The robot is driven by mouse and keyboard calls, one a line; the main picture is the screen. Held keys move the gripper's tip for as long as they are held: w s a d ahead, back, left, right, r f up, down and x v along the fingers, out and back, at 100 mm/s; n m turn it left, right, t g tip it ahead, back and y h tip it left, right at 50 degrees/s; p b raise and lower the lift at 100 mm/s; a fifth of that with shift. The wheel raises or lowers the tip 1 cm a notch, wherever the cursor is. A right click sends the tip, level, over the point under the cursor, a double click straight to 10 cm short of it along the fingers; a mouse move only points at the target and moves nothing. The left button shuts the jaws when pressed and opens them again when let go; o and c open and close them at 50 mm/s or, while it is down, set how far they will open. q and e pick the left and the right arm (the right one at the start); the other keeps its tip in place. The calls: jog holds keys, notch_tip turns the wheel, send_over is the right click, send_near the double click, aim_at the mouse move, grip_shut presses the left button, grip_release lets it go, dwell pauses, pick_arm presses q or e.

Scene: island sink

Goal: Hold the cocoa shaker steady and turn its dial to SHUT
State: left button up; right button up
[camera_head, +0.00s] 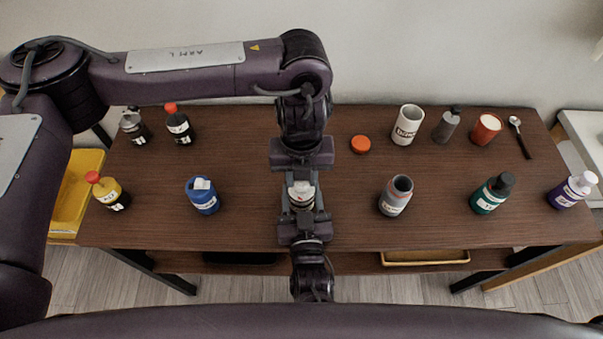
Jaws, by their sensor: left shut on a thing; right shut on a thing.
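The cocoa shaker (301,192) stands near the middle of the table, a small container with a pale top and a darker lower part. My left gripper (301,172) reaches it from the far side and is shut on it. My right gripper (303,212) reaches it from the near side and is also shut on it. The grippers hide much of its body. The dial's marks and setting are too small to read, and I cannot tell which part each gripper holds.
A blue container (202,196) stands left of the shaker and a grey-and-red open one (396,195) right of it. An orange lid (360,144) lies behind, beside a white cup (407,124). Several bottles stand along both ends. The brown table (250,150) is bare around the shaker.

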pick_arm(q)
jog(key=shift+w+n, duration=0.1)
jog(key=shift+n, duration=0.3)
jog(key=o, duration=1)
jog(key=shift+r, duration=0.1)
notch_tip(320, 180, up, 12)
jog(key=shift+f, duration=0.1)
pick_arm(e)
jog(key=o, duration=1.1)
jog(key=shift+s, duration=0.1)
